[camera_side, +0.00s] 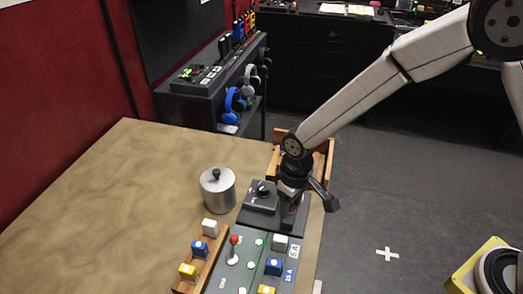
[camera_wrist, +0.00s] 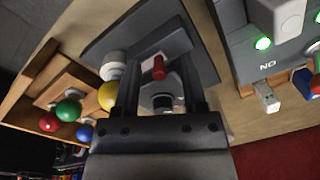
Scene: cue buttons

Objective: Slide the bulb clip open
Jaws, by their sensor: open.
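A dark grey block (camera_wrist: 143,28) fills the top middle of the wrist view. A small red piece (camera_wrist: 158,68) and a paler round part (camera_wrist: 160,102) show on it between my fingers; these look like the bulb clip, but I cannot tell its parts apart. My gripper (camera_wrist: 157,72) is open, with one dark finger on each side of the red piece. I cannot tell whether the fingers touch it. In the side view my gripper (camera_side: 291,190) is low over the far right end of the panel and hides most of the clip.
A wooden tray (camera_wrist: 40,84) holds several coloured bulbs beside the block. A grey panel (camera_side: 228,276) with a red-tipped lever (camera_side: 233,250), lit green lamps and coloured buttons lies in front. A knob box (camera_side: 261,196) and a metal canister (camera_side: 218,190) stand close by. The left table is clear.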

